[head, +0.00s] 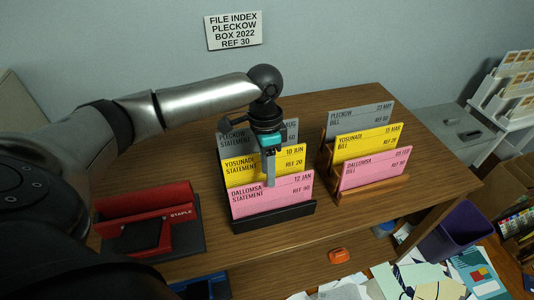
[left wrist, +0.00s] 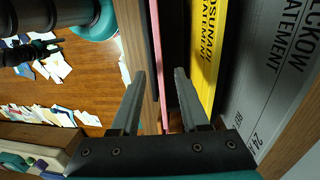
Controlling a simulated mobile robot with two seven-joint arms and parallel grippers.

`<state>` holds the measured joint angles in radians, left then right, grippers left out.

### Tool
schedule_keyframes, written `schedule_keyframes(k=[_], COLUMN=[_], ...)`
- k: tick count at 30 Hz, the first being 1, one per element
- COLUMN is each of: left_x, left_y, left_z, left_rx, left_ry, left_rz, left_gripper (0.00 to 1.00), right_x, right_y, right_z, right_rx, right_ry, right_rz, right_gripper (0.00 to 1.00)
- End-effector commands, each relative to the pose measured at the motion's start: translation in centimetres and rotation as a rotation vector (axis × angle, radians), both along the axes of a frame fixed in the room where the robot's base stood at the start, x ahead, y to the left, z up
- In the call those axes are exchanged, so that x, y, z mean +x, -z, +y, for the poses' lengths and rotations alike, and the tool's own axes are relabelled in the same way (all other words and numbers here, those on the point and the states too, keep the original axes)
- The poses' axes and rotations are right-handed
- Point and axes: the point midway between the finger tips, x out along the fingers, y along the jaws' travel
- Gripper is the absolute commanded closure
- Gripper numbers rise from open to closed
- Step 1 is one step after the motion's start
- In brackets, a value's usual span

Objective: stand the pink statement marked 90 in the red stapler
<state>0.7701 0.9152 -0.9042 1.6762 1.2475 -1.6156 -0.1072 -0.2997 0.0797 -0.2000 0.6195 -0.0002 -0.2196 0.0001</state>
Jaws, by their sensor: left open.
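The pink statement (head: 285,199), marked DALLOMSA STATEMENT, 12 JAN, REF 90, stands at the front of a black rack (head: 275,218) on the desk. My left gripper (head: 269,180) points down at its top edge. In the left wrist view the open fingers (left wrist: 160,100) lie on either side of the thin pink edge (left wrist: 157,45), not shut on it. The red stapler (head: 146,203) sits left of the rack, on a dark base.
Behind the pink statement stand a yellow statement (head: 236,173) and a grey one (head: 291,130). A wooden rack (head: 372,188) to the right holds grey, yellow and pink bills. A purple bin (head: 463,233) and papers are beyond the desk's front edge.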

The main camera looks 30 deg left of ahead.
Motion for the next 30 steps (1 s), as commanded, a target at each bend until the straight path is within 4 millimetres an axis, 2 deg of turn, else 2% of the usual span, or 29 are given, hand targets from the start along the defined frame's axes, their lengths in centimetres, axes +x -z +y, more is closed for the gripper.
schedule_keyframes(k=[3, 9, 21, 30], left_x=[-0.2, -0.4, -0.4, -0.4], left_y=[2.3, 4.5, 5.2, 5.1], left_z=[-0.2, -0.5, -0.5, -0.5], left_rx=[0.0, 0.0, 0.0, 0.0], left_ry=[0.0, 0.0, 0.001, 0.001], left_rz=[0.001, 0.0, -0.002, -0.002], left_gripper=[0.55, 0.55, 0.55, 0.88], right_x=[0.0, 0.0, 0.0, 0.0], right_y=[0.7, 1.2, 1.3, 1.3], right_z=[0.0, 0.0, 0.0, 0.0], right_rx=[0.0, 0.0, 0.0, 0.0], right_ry=[0.0, 0.0, 0.001, 0.001], right_rz=[0.0, 0.0, 0.0, 0.0], right_gripper=[0.5, 0.5, 0.5, 0.5])
